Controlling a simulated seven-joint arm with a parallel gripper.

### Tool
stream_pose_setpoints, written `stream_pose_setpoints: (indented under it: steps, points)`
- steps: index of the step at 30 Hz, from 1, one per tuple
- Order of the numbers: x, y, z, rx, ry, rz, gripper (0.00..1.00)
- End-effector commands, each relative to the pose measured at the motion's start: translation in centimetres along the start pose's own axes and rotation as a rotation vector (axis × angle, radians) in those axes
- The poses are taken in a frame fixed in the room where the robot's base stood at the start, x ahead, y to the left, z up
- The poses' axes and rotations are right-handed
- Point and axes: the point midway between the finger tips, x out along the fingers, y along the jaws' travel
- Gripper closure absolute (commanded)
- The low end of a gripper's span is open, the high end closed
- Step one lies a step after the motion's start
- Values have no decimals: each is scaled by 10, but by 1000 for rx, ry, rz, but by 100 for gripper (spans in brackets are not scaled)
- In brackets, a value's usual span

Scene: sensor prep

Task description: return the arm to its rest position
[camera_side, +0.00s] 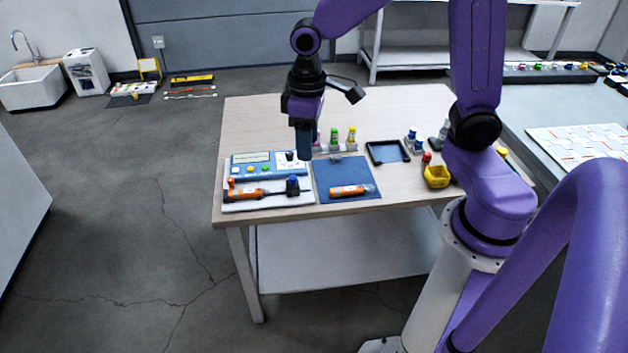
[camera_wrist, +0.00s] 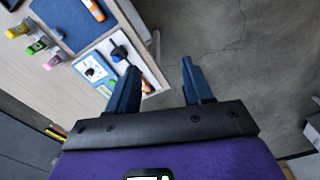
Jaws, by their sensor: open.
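My purple arm reaches over the wooden table (camera_side: 390,105) from the right. My gripper (camera_side: 304,150) points down above the table, just behind the blue-and-white device (camera_side: 262,165) in the side view. In the wrist view my gripper (camera_wrist: 158,80) has its two blue fingers spread apart, with only the table edge and grey floor showing between and beyond them. It holds nothing that I can see.
An orange-labelled tube (camera_side: 350,190) lies on a blue mat (camera_side: 328,172). Several coloured bottles (camera_side: 335,137) stand in a rack behind.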

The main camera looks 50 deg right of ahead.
Motion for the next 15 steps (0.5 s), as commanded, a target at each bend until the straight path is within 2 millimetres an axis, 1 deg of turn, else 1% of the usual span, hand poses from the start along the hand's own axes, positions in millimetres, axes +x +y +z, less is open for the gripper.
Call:
stream_pose_setpoints:
  steps: [1,3,5,6,8,9,12,15]
  points:
    - [-6,-16,15,-64,6,-1,49]
    - [-11,-33,37,-147,8,-3,49]
    - [-15,-46,56,-218,9,-4,49]
    - [-17,-54,70,-266,10,-5,49]
    - [-19,-64,90,-337,13,-7,49]
    - [-20,-69,103,-383,14,-8,49]
    - [-21,-78,132,-485,18,-10,49]
    - [-21,-81,154,-562,18,-12,49]
